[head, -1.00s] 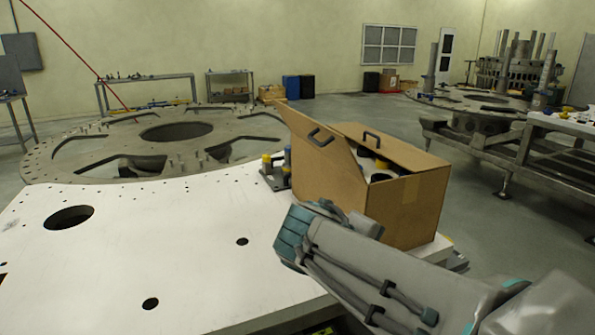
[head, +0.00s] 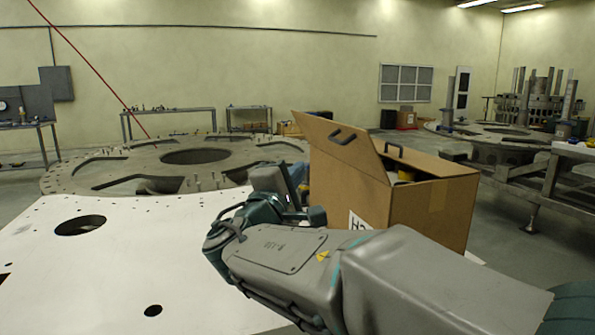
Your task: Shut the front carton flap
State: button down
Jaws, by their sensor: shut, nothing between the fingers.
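The brown cardboard carton (head: 430,208) stands at the right end of the white plate. Its near flap (head: 350,155), with a dark handle, stands up and leans outward to the left. A far flap (head: 425,161), also with a dark handle, lies lower, nearly level. The top is partly open, and a yellow item shows inside. My gripper (head: 280,185) is just left of the carton, beside the flap's lower left end; it looks apart from it, but contact is hard to tell. It is shut and empty. My forearm hides the carton's lower near side.
The white plate (head: 100,270) with round holes fills the left foreground and is mostly clear. A large grey ring-shaped turret plate (head: 110,172) lies behind it. Metal benches (head: 170,122) line the back wall. A steel frame (head: 500,165) stands at right.

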aim_at(333, 140)
jog(key=x, duration=0.3)
jog(key=d+p+x, duration=0.1)
jog(key=x, duration=0.2)
jog(key=s+p+x, duration=0.1)
jog(key=x, duration=0.2)
jog(key=shift+w+d+r, duration=0.15)
jog(key=shift+d+r, duration=0.15)
jog(key=shift+d, duration=0.1)
jog(key=shift+d+r, duration=0.1)
jog(key=shift+d, duration=0.25)
jog(key=shift+w+d, duration=0.15)
jog(key=shift+d, duration=0.1)
jog(key=shift+d+r, duration=0.1)
